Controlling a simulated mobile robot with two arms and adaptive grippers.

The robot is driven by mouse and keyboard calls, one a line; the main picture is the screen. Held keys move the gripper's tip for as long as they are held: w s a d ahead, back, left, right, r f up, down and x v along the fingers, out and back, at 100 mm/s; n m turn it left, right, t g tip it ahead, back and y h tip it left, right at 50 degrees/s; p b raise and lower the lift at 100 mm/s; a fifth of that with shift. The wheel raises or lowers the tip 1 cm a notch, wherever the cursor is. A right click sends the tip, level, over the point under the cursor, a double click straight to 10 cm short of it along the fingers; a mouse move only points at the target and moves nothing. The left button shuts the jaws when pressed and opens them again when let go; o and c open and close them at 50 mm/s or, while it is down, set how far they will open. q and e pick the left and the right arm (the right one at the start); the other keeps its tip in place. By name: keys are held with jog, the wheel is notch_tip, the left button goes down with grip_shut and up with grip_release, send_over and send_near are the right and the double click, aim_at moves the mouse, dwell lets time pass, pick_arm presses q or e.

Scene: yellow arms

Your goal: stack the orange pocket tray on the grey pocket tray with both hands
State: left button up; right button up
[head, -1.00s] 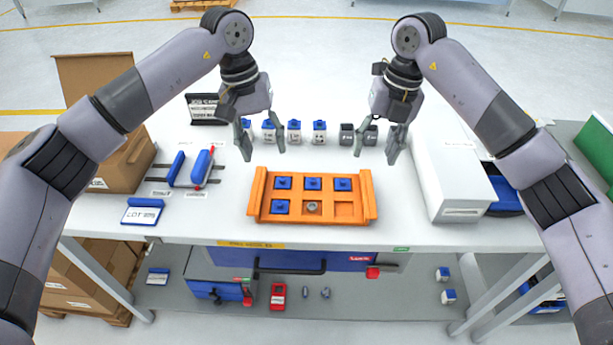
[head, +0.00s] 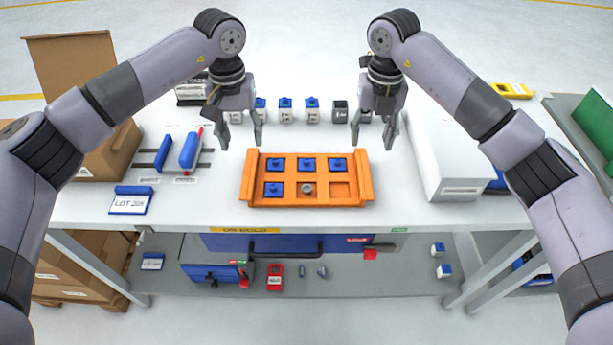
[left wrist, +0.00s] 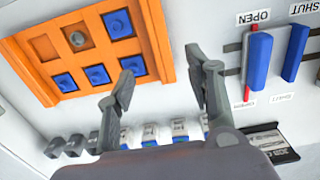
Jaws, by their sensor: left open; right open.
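The orange pocket tray (head: 306,202) lies flat on the white table in the head view, with raised ends at left and right. It holds several blue blocks and one round grey piece; one pocket is empty. It also shows in the left wrist view (left wrist: 158,38). My left gripper (head: 241,146) is open and empty, behind and above the tray's left end; its fingers show in the left wrist view (left wrist: 160,63). My right gripper (head: 373,146) is open and empty, behind and above the tray's right end. I cannot make out a grey pocket tray.
Small blue-topped containers (head: 285,110) stand in a row behind the tray. A white box (head: 440,160) stands at right. Blue-handled slides (head: 190,150) and a lot sign (head: 131,201) are at left.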

aim_at(364, 171)
pick_arm(q)
notch_tip(364, 171, down, 11)
jog(key=shift+f, duration=0.1)
pick_arm(e)
notch_tip(364, 171, down, 11)
jog(key=shift+f, duration=0.1)
pick_arm(q)
jog(key=shift+c, duration=0.5)
pick_arm(e)
jog(key=shift+c, duration=0.5)
pick_arm(q)
grip_shut()
pick_arm(e)
grip_shut()
